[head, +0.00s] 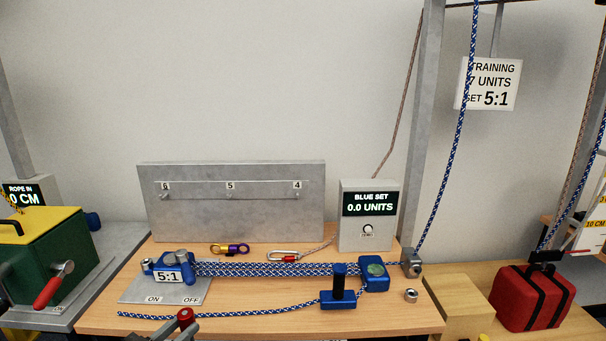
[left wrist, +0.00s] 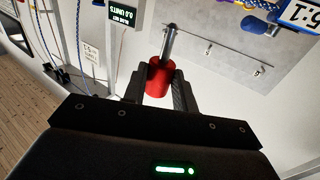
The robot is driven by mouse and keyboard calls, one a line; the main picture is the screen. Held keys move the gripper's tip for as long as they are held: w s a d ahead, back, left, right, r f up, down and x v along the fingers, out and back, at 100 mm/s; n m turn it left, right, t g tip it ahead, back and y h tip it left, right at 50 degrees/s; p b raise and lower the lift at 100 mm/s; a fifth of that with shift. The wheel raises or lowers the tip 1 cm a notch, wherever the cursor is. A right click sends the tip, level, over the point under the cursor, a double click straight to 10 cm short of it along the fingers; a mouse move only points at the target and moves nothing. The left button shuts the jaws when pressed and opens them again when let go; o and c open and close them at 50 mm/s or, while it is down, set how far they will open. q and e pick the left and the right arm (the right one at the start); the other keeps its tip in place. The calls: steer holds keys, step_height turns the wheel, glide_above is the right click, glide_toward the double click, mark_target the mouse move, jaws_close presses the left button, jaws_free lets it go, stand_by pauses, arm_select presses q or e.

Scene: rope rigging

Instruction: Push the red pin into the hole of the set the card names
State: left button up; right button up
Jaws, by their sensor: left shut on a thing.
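My left gripper (head: 184,329) is at the bottom of the head view, in front of the table, shut on the red pin (head: 185,314). In the left wrist view the pin's red head (left wrist: 158,80) sits between the fingers (left wrist: 157,97), its bare metal shaft (left wrist: 170,42) pointing away from the gripper. The white card (head: 491,82) reads "TRAINING 7 UNITS SET 5:1". The blue rope set (head: 179,262) with a 5:1 plate lies on a grey base (head: 150,292) marked ON and OFF, behind the gripper. No pin hole can be made out clearly. My right gripper is out of view.
A grey panel (head: 270,222) marked 6, 5 and 4 stands at the back. A meter (head: 367,225) reads "BLUE SET 0.0 UNITS". Blue ropes (head: 280,269) run to a blue block (head: 374,273). A blue cleat (head: 339,297) and loose rope (head: 250,311) lie nearer the front.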

arm_select(q)
steer(key=s+d+f+n+t+y, duration=0.1)
steer(key=s+f+n+t+y, duration=0.1)
steer(key=s+n+y, duration=0.3)
steer(key=shift+s+d+f+y, duration=0.4)
steer(key=shift+s+f+y, duration=0.3)
steer(key=shift+s+y, duration=1.45)
